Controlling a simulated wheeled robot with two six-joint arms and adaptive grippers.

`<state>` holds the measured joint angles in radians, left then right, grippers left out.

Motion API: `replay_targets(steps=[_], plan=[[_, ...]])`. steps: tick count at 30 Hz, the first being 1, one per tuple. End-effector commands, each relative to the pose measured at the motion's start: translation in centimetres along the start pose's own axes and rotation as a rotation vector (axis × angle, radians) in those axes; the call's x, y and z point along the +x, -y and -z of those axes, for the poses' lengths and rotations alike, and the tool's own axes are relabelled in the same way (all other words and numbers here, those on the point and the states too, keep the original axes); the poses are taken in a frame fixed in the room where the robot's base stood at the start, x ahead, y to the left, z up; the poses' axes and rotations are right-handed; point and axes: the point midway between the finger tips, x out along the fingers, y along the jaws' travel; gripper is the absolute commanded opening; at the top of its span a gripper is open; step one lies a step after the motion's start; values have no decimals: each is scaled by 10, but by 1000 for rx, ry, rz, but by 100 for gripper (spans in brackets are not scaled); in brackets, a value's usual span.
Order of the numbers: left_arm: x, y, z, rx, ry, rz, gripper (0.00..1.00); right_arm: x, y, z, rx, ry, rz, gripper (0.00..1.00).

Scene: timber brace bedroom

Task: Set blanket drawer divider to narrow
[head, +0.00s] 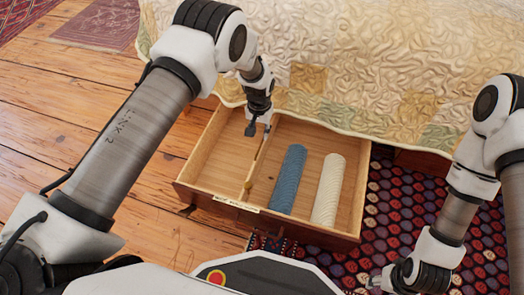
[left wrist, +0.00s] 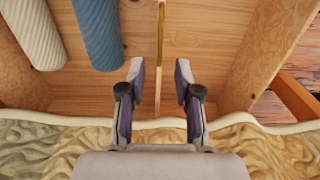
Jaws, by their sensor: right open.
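The open wooden drawer (head: 205,160) sticks out from under the bed. Its thin wooden divider (head: 258,158) runs front to back, left of the two rolls, and also shows in the left wrist view (left wrist: 161,45). A blue rolled blanket (head: 287,180) and a cream rolled blanket (head: 328,188) lie to its right. My left gripper (head: 256,130) is over the back part of the divider. In the left wrist view its open fingers (left wrist: 158,72) lie on either side of the divider line, with gaps; contact is not visible. My right gripper (head: 376,282) is open and empty, low beside the drawer.
The quilted bedspread (head: 340,70) hangs over the drawer's back edge, close to my left gripper. A small label plate (head: 237,205) sits on the front rim. The drawer's left compartment is empty. A patterned rug (head: 400,220) lies to the right on the plank floor (head: 60,130).

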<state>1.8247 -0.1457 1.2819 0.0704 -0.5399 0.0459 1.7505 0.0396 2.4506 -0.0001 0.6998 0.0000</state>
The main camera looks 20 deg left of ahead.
Motion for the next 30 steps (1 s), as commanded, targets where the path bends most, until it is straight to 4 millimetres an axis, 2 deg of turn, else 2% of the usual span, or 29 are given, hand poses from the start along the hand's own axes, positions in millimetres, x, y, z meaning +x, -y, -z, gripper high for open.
replay_targets(steps=[10,13,20,21,23,30], plan=[[65,0,-1,-1,1,0,33,34,0,0,2,-1,0,52],[72,0,-1,-1,1,0,33,37,-1,1,3,-2,0,52],[71,0,-1,-1,1,0,33,35,-1,1,4,-3,0,52],[72,0,-1,-1,1,0,19,35,-1,1,4,-3,0,52],[72,0,-1,-1,1,0,0,36,-1,1,4,-3,0,52],[72,1,-1,-1,1,0,0,35,-1,1,4,-3,0,52]])
